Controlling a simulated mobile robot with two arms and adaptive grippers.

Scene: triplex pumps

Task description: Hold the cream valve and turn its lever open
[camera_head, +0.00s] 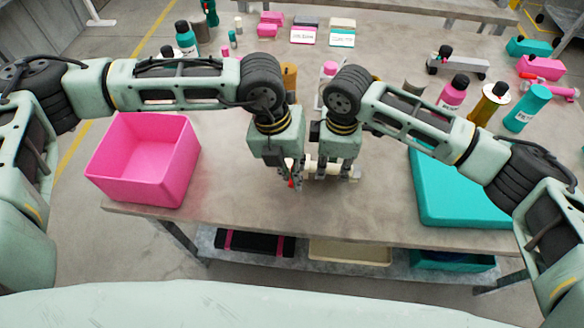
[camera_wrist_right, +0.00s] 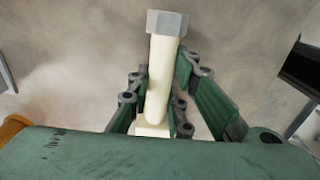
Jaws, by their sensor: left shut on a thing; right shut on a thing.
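The cream valve (camera_head: 311,168) lies on the table in front of me, mostly hidden by both grippers in the head view. In the right wrist view its cream pipe (camera_wrist_right: 163,75) ends in a grey hexagonal nut (camera_wrist_right: 167,23). My right gripper (camera_head: 334,174) is shut on the valve body; its green fingers (camera_wrist_right: 166,85) lie on both sides of the pipe. My left gripper (camera_head: 293,183) points down beside it, shut on the red lever (camera_head: 291,183), which shows only as a small red bit between the fingers. The lever's angle cannot be made out.
A pink bin (camera_head: 145,160) stands at the left table edge and a teal tray (camera_head: 455,190) at the right. Bottles, including a teal one (camera_head: 525,108), and small boxes (camera_head: 303,35) stand farther back. The front strip of table is clear.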

